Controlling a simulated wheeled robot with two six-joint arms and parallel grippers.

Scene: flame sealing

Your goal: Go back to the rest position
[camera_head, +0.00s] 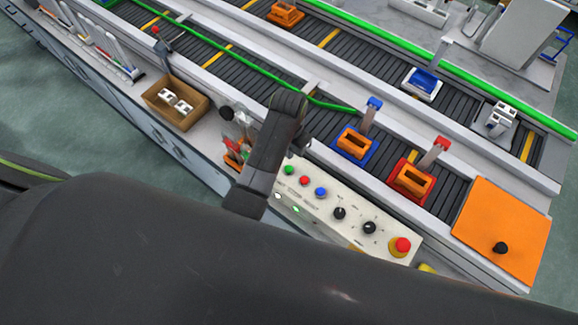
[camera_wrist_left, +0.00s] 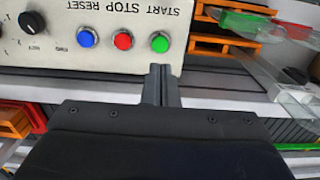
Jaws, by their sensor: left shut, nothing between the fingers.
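My left gripper's dark body (camera_head: 266,150) stands over the left end of the white control panel (camera_head: 345,212) in the head view; its fingertips are hidden there. In the left wrist view my left gripper (camera_wrist_left: 162,72) is shut and empty. Its fingertips are near the panel edge, just beside the green button (camera_wrist_left: 160,42); I cannot tell whether they touch the panel. The red button (camera_wrist_left: 123,41) and blue button (camera_wrist_left: 88,37) are farther left. My right gripper is not in view.
Conveyor lanes with a green rail (camera_head: 405,55) run behind the panel. A blue fixture (camera_head: 357,146), a red fixture (camera_head: 414,181) and an orange plate (camera_head: 500,228) stand right of my gripper. A brown box (camera_head: 158,108) with white parts sits left.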

